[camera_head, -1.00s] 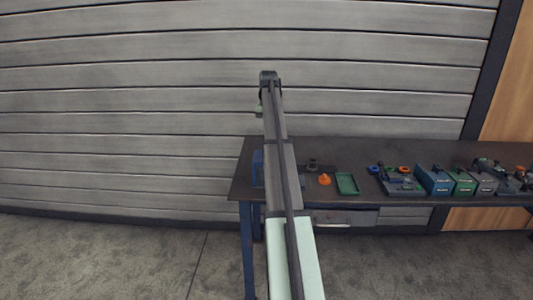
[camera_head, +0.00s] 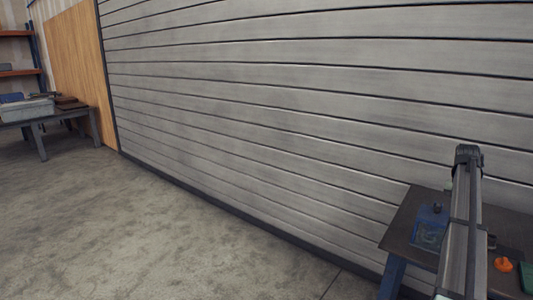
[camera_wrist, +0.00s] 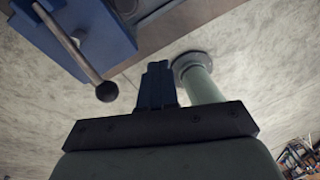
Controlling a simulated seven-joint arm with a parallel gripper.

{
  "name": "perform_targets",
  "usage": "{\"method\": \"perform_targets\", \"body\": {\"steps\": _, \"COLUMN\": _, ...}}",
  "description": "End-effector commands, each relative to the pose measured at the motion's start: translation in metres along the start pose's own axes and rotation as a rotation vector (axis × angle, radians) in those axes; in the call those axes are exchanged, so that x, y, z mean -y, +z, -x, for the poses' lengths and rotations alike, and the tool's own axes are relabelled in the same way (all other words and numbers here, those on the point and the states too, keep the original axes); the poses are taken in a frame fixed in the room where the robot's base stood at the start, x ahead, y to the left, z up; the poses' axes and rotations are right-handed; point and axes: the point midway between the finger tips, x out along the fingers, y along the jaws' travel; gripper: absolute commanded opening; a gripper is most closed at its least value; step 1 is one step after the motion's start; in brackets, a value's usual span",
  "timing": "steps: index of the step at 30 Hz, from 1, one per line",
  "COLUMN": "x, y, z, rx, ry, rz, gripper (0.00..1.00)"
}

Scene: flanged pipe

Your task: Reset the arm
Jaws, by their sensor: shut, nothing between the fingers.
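My arm (camera_head: 464,215) reaches up over the left end of the workbench (camera_head: 404,232) at the right of the head view. My gripper does not show clearly there. In the wrist view my gripper (camera_wrist: 157,72) has its dark blue fingers together at centre, with nothing between them. A blue vise-like block (camera_wrist: 85,35) with a metal lever and black ball knob is at the upper left, apart from the fingers. A pale green cylinder with a round flange (camera_wrist: 200,82) shows just right of the fingers; I cannot tell if it is part of me.
A blue fixture (camera_head: 430,226) sits on the bench's left end. An orange part (camera_head: 503,264) and a partly cut-off green tray (camera_head: 526,276) are right of my arm. Another table (camera_head: 40,120) stands far left. The concrete floor (camera_head: 180,220) between is clear.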

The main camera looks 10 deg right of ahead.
Motion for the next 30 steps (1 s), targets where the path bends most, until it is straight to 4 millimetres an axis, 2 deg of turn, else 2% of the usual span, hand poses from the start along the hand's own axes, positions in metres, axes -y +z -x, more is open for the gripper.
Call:
{"method": "perform_targets", "body": {"steps": 1, "x": 0.021, "y": -0.022, "z": -0.032, "rx": 0.001, "ry": -0.032, "rz": -0.068, "gripper": 0.0}}
{"method": "perform_targets", "body": {"steps": 3, "x": 0.039, "y": -0.042, "z": -0.067, "rx": 0.01, "ry": -0.08, "rz": -0.158, "gripper": 0.0}}
{"method": "perform_targets", "body": {"steps": 6, "x": 0.043, "y": -0.075, "z": -0.114, "rx": 0.018, "ry": -0.142, "rz": -0.227, "gripper": 0.0}}
{"method": "perform_targets", "body": {"steps": 8, "x": 0.036, "y": -0.091, "z": -0.138, "rx": 0.018, "ry": -0.169, "rz": -0.244, "gripper": 0.0}}
{"method": "perform_targets", "body": {"steps": 14, "x": -0.005, "y": -0.136, "z": -0.211, "rx": 0.015, "ry": -0.207, "rz": -0.325, "gripper": 0.0}}
{"method": "perform_targets", "body": {"steps": 21, "x": -0.046, "y": -0.187, "z": -0.293, "rx": 0.013, "ry": -0.218, "rz": -0.509, "gripper": 0.0}}
{"method": "perform_targets", "body": {"steps": 30, "x": -0.079, "y": -0.264, "z": -0.388, "rx": 0.016, "ry": -0.243, "rz": -0.753, "gripper": 0.0}}
